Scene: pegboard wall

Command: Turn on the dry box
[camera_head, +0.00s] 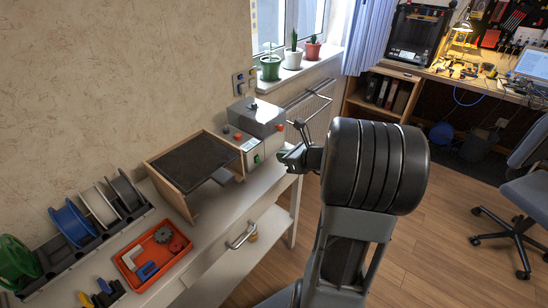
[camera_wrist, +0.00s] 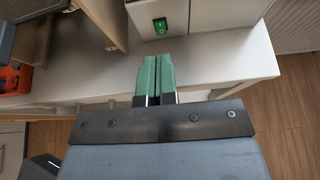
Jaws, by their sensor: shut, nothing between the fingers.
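The dry box (camera_head: 267,147) appears to be the pale grey box with a darker grey top, on the white bench by the wall. A green rocker switch (camera_head: 257,158) sits low on its front face. In the wrist view the green switch (camera_wrist: 160,26) shows at the top centre, in a dark frame on the box's pale front (camera_wrist: 143,22). My gripper (camera_wrist: 158,58) has green fingers closed together, with nothing between them. The fingertips point toward the switch, just below it in the picture and apparently apart from it. In the head view my gripper (camera_head: 288,156) is right of the box.
A wooden tray-like frame with a dark top (camera_head: 190,160) stands left of the box. A red-orange bin (camera_head: 150,257) and several filament spools lie further left on the white bench (camera_head: 215,222). Potted plants stand on the windowsill (camera_head: 300,68).

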